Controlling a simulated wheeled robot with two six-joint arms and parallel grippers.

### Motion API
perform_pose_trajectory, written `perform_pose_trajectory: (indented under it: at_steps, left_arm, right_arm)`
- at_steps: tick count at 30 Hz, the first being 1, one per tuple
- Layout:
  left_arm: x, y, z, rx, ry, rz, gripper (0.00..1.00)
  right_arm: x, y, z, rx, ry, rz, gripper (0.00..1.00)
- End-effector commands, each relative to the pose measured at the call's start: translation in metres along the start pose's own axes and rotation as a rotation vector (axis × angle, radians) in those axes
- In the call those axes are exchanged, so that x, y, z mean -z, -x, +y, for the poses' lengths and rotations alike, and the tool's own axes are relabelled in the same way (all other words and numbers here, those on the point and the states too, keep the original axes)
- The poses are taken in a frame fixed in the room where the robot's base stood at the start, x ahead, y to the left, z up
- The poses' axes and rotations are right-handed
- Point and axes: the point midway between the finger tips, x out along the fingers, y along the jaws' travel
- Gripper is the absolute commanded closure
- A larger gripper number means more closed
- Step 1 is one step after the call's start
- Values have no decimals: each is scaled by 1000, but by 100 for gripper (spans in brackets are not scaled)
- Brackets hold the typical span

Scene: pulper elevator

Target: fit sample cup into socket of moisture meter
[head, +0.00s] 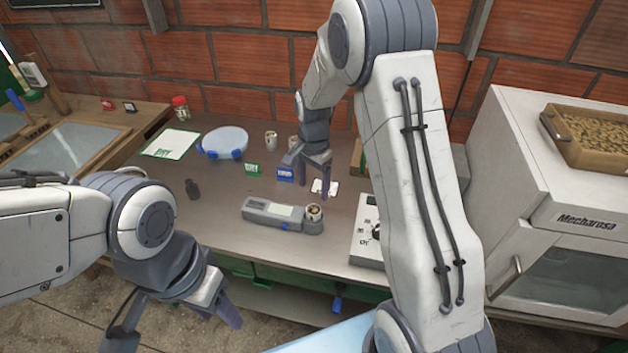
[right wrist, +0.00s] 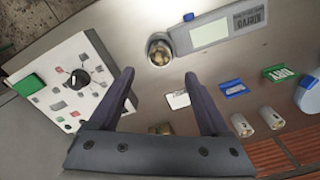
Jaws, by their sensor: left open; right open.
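The grey moisture meter (head: 268,213) lies on the bench in the head view. It also shows at the top of the right wrist view (right wrist: 210,33). A sample cup (head: 314,212) with beans in it is at the meter's right end, where the socket is; the right wrist view shows its round rim (right wrist: 159,49). I cannot tell whether it is fully seated. My right gripper (head: 316,188) is open and empty behind the cup, apart from it; its fingertips (right wrist: 159,75) point towards the cup. My left gripper (head: 175,326) is open and empty in front of the bench.
Two pale cups (right wrist: 256,121) stand farther back, near green and blue labelled cards (head: 285,174). A white panel with a dark knob (right wrist: 72,80) lies beside the meter. A white cabinet (head: 560,215) stands at the right.

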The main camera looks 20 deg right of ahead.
Motion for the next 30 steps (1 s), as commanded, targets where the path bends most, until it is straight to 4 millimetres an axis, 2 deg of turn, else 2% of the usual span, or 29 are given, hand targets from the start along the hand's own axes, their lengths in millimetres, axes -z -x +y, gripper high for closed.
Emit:
perform_pose_trajectory:
  at_steps: [3, 8, 11, 14, 15, 18, 21, 25, 27, 30]
  left_arm:
    - [0, -5, 0, 0, 0, 0, 50]
    - [0, -6, 0, 0, 0, 0, 50]
    - [0, -6, 0, 0, 0, 0, 50]
    - [0, -6, 0, 0, 0, 0, 50]
    - [0, -6, 0, 0, 0, 0, 50]
    - [0, -6, 0, 0, 0, 0, 50]
    - [0, -6, 0, 0, 0, 0, 50]
    - [0, -6, 0, 0, 0, 0, 50]
    - [0, -6, 0, 0, 0, 0, 50]
    - [0, -6, 0, 0, 0, 0, 50]
  right_arm:
    - [0, 17, 0, 2, 0, 1, 19]
    - [-6, 32, 0, 2, 23, 0, 19]
    - [-37, 48, 1, 10, 154, -1, 19]
    - [-96, 73, 13, 26, 419, -4, 19]
    - [-124, 83, 24, 32, 551, -6, 19]
    - [-186, 101, 62, 49, 893, -12, 19]
    - [-231, 110, 105, 68, 1208, -16, 19]
    - [-263, 112, 154, 87, 1517, -21, 19]
    - [-271, 111, 171, 93, 1625, -22, 19]
    - [-274, 109, 184, 99, 1706, -23, 19]
